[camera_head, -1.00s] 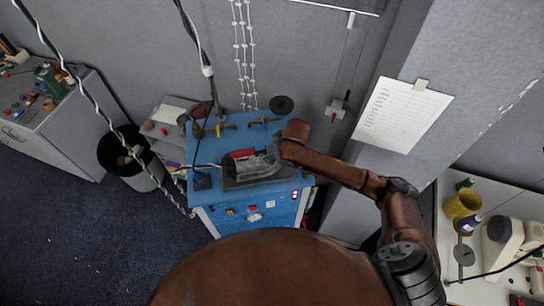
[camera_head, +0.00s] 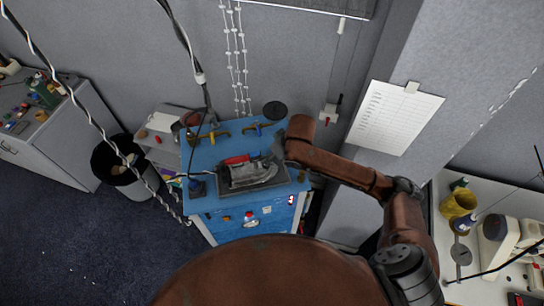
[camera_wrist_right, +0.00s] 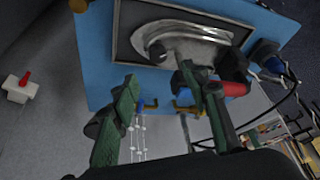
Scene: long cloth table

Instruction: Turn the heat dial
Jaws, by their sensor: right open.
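A steam iron with a grey metal body (camera_head: 252,176) and a red part (camera_head: 236,160) lies on a dark tray (camera_head: 225,184) on top of a blue cabinet (camera_head: 205,205). The iron's shiny body (camera_wrist_right: 185,42) and red part (camera_wrist_right: 232,88) show close up in the right wrist view. A round white knob (camera_head: 250,219) sits on the cabinet's front panel; I cannot tell which part is the heat dial. My right gripper (camera_wrist_right: 158,80) is open, its green-padded fingers apart and close to the iron. In the head view it is small beside the iron's upper right end. My left gripper is not in view.
Brass valves (camera_head: 220,134) stand along the cabinet's back edge. A hanging cord (camera_head: 190,45) comes down to the cabinet. A bin (camera_head: 122,165) stands at left, and a white table (camera_head: 458,272) with a yellow pot (camera_head: 459,202) at right.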

